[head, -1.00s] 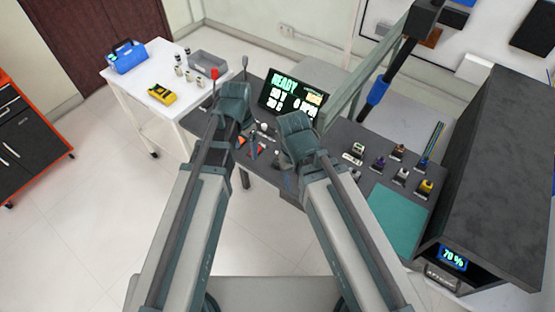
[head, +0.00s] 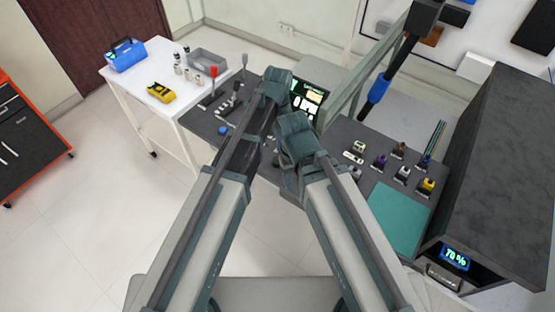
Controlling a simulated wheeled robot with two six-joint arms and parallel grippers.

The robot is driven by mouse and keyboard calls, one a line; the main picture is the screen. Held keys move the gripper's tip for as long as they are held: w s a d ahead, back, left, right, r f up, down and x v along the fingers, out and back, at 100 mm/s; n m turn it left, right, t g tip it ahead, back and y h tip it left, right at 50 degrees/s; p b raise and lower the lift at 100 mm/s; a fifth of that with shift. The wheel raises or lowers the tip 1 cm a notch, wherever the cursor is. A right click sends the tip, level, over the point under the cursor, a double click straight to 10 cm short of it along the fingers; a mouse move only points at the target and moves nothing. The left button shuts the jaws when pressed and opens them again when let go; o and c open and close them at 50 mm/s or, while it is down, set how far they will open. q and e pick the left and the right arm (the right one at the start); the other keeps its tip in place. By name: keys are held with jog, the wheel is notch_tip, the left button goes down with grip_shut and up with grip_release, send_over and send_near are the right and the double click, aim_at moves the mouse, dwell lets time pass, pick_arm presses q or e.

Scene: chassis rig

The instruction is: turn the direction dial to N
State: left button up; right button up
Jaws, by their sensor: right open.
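I cannot make out the direction dial; my arms and grippers cover the middle of the dark control desk (head: 203,119). My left gripper (head: 277,84) is over the desk, in front of the lit display, with its fingertips hidden. My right gripper (head: 295,140) is just to its lower right, over the desk, open, with nothing visible in it. A red-knobbed lever (head: 213,72) and a grey-knobbed lever (head: 245,62) stand at the desk's left part. A small blue control (head: 222,130) shows near the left arm.
The display (head: 308,97) is partly covered by my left gripper. Several small blocks (head: 402,174) and a teal mat (head: 397,216) are on the right part of the desk. A white table (head: 140,88) holds a blue toolbox (head: 125,55) and a yellow meter (head: 160,92).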

aim_at(277, 160)
pick_arm(q)
notch_tip(277, 160, down, 12)
jog(key=b, duration=1.1)
jog(key=shift+f+b, duration=0.2)
jog(key=shift+b, duration=0.15)
grip_shut()
jog(key=n, duration=0.4)
jog(key=shift+n, duration=2.4)
